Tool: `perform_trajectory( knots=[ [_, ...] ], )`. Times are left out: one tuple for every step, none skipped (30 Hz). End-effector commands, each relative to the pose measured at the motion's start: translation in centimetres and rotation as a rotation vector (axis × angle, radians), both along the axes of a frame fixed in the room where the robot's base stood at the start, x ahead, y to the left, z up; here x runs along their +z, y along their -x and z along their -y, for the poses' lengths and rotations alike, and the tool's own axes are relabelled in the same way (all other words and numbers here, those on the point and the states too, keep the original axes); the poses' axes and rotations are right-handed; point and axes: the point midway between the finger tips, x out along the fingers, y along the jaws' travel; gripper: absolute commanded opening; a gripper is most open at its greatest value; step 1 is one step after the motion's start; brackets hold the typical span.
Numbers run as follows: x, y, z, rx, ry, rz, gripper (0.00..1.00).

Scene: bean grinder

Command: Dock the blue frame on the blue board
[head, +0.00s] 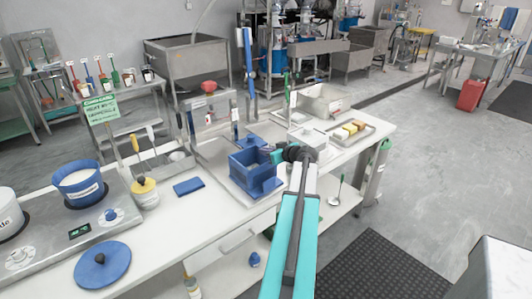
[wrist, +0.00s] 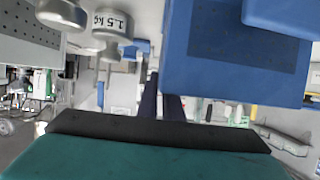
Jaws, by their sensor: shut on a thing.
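A blue, open-topped, box-like piece, which I take for the blue frame (head: 250,172), stands on or just above the worktop in the middle of the head view, with a low step at its front right. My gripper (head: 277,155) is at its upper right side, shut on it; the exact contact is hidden. In the wrist view the dark fingers (wrist: 162,100) are close together beside a large blue block (wrist: 205,75) with a dark panel. A flat blue slab (head: 188,186) lies left of the frame; I cannot tell whether this is the blue board.
A hob (head: 50,225) with a blue pot (head: 78,185) and a blue lid (head: 103,265) are at the left. A yellow-topped jar (head: 145,192) stands beside them. A tray with yellow blocks (head: 348,131) is at the right. Bare worktop lies in front of the slab.

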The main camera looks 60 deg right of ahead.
Motion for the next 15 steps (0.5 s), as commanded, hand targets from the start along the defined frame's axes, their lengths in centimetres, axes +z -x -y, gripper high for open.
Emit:
perform_trajectory(
  knots=[
    [-0.10,-0.01,-0.01,0.000,0.000,0.001,0.00],
    [-0.13,-0.02,-0.02,0.000,0.000,0.001,0.00],
    [-0.18,-0.02,-0.01,0.000,0.000,0.001,0.00],
    [-0.21,-0.03,-0.01,0.000,0.000,0.001,0.00],
    [-0.25,-0.02,-0.01,0.000,0.000,0.001,0.00],
    [-0.29,-0.03,-0.01,0.000,0.000,0.001,0.00],
    [-0.32,-0.03,-0.02,0.000,-0.001,0.001,0.00],
    [-0.35,-0.03,-0.02,0.000,0.000,0.001,0.00],
    [-0.40,-0.03,-0.02,0.000,-0.001,0.001,0.00],
    [-0.43,-0.03,-0.02,0.000,-0.001,0.001,0.00],
    [-0.46,-0.03,-0.02,0.000,-0.001,0.001,0.00],
    [-0.50,-0.03,-0.02,0.000,-0.001,0.001,0.00],
    [-0.54,-0.03,-0.02,0.001,-0.001,0.001,0.00],
    [-0.57,-0.03,-0.02,0.001,-0.001,0.001,0.00],
    [-0.62,-0.04,-0.03,0.001,-0.001,0.001,0.00]
  ],
)
